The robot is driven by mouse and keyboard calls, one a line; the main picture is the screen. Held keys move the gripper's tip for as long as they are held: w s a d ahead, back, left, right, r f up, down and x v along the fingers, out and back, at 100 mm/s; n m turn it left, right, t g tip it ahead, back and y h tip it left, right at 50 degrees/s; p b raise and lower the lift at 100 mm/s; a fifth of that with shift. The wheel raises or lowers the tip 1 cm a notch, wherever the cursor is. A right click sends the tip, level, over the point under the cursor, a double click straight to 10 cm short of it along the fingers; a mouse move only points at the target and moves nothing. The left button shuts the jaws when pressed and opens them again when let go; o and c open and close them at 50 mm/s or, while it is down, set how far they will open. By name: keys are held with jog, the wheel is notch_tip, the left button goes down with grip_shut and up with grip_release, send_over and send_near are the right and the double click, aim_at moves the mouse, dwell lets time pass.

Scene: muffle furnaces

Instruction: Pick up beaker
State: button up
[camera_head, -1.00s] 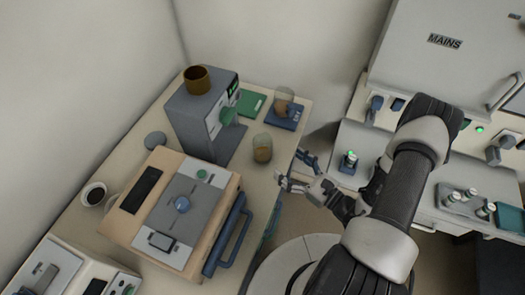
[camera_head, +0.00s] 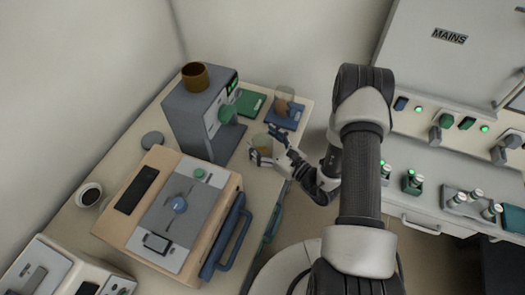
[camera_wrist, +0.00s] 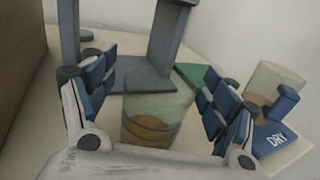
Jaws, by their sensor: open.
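A clear glass beaker (camera_head: 259,142) with tan contents stands upright on the bench, partly hidden by my gripper in the head view. My gripper (camera_head: 267,147) is open around or right beside it. In the wrist view the beaker (camera_wrist: 155,117) stands between the two blue-padded fingers of my gripper (camera_wrist: 160,100), with its lower part cut off by the gripper body. I cannot tell whether the fingers touch it. A second beaker (camera_head: 284,99) with brown contents stands on a blue base behind; it also shows in the wrist view (camera_wrist: 268,90), right of the right finger.
A grey instrument (camera_head: 190,122) with a brown cup (camera_head: 195,76) on top stands left of the beaker. A blue base marked DRY (camera_wrist: 277,140) and a green pad (camera_head: 251,103) lie behind. A tan box furnace (camera_head: 170,215) stands in front on the bench.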

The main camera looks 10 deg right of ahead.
jog(key=shift+c, duration=0.6)
jog(key=c, duration=1.7)
notch_tip(320, 180, up, 20)
jog(key=p, duration=0.6)
jog(key=shift+p, duration=0.3)
jog(key=shift+c, duration=0.2)
